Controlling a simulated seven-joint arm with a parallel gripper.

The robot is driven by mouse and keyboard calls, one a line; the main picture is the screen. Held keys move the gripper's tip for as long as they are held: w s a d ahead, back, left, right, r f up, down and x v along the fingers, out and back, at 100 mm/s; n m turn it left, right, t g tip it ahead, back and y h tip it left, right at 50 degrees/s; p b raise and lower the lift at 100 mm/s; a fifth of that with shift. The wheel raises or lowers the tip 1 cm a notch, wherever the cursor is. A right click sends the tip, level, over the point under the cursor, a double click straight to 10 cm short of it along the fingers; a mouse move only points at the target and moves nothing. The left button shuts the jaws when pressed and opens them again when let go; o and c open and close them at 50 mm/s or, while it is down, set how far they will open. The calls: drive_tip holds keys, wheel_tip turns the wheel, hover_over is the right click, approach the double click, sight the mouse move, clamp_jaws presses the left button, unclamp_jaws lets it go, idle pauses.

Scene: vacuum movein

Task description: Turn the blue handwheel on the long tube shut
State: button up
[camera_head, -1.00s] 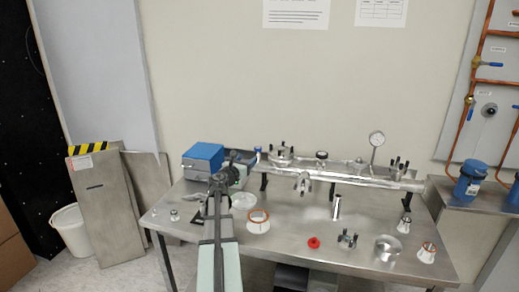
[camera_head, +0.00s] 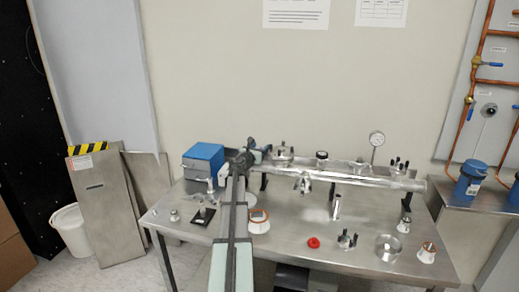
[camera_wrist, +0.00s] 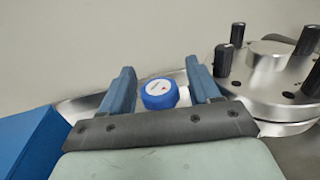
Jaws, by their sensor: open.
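The blue handwheel (camera_wrist: 159,94) is a small round knob with a white label on its face. In the wrist view it lies between the two fingers of my gripper (camera_wrist: 160,72), which is open, with a visible gap on both sides. The long tube (camera_head: 365,179) is a shiny metal pipe running left to right along the back of the table. In the head view my gripper (camera_head: 252,150) is at the tube's left end and largely hides the handwheel there.
A flange with black knobs (camera_wrist: 270,78) stands close to the right finger. A blue box (camera_head: 204,158) is left of the gripper.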

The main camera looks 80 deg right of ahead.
drive_tip(key=shift+d, duration=0.1)
drive_tip(key=shift+c, duration=0.3)
drive_tip(key=c, duration=0.9)
drive_tip(key=shift+m+g+y, duration=0.6)
drive_tip(key=shift+m+g, duration=0.7)
drive_tip(key=shift+g, duration=0.6)
drive_tip(key=shift+s+m+g+y, duration=0.25)
drive_tip(key=shift+m+g+y, duration=0.55)
drive_tip(key=shift+m+g, duration=0.5)
drive_tip(key=o, duration=0.9)
drive_tip(key=shift+o, duration=0.3)
drive_tip(key=shift+s+a, duration=0.1)
drive_tip(key=shift+a, duration=0.1)
